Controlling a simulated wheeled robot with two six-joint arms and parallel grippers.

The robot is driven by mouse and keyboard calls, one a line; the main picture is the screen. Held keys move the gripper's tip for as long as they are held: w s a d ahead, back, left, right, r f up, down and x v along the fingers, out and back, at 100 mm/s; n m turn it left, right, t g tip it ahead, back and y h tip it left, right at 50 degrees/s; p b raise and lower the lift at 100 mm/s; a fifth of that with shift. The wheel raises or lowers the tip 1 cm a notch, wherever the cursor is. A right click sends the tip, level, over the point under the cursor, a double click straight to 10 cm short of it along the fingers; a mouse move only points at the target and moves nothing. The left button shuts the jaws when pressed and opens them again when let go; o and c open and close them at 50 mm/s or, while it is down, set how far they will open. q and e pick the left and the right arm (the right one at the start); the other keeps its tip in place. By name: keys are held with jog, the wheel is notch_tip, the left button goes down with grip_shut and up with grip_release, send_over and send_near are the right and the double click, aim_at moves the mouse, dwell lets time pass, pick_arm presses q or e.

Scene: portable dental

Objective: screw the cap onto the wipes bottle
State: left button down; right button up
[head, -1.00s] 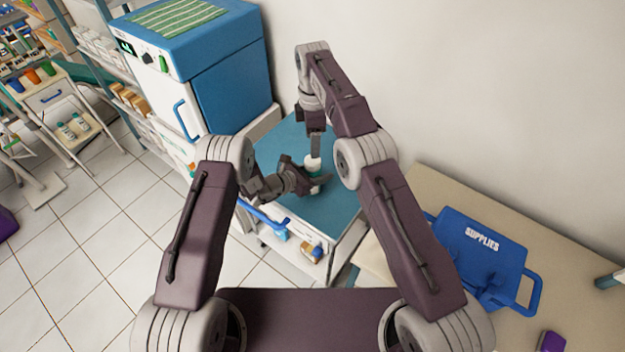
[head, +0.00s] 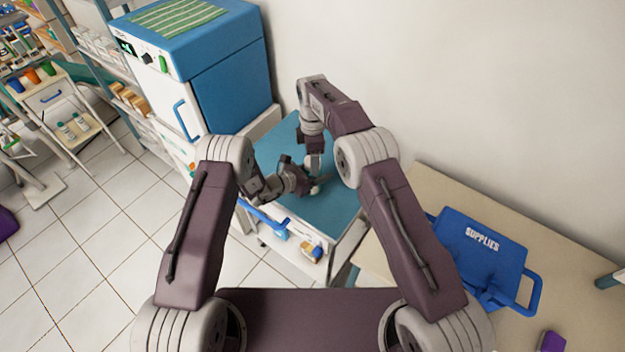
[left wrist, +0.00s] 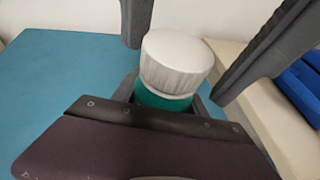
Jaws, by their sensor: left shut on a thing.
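The wipes bottle (left wrist: 160,101) has a teal body and stands on the blue-green top of the cabinet. The white ribbed cap (left wrist: 175,62) sits on top of it; how tight it is I cannot tell. My left gripper (head: 312,186) is low beside the bottle and shut on its body; its dark palm covers the lower part in the left wrist view. My right gripper (head: 313,165) reaches down from above. Its two dark fingers show wide apart on either side of the cap in the left wrist view, not touching it. In the head view the grippers mostly hide the bottle.
A blue and white cabinet unit (head: 215,75) stands behind to the left, and a wall is behind. A blue supplies case (head: 480,255) lies on the beige table at right. The blue-green top (head: 335,207) is bare around the bottle.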

jog(key=shift+c, duration=0.3)
grip_shut()
jog(key=m, duration=0.4)
jog(key=shift+m, duration=0.3)
jog(key=m, duration=1.7)
jog(key=shift+o, duration=1.1)
grip_release()
notch_tip(320, 180, up, 7)
jog(key=shift+r, duration=0.2)
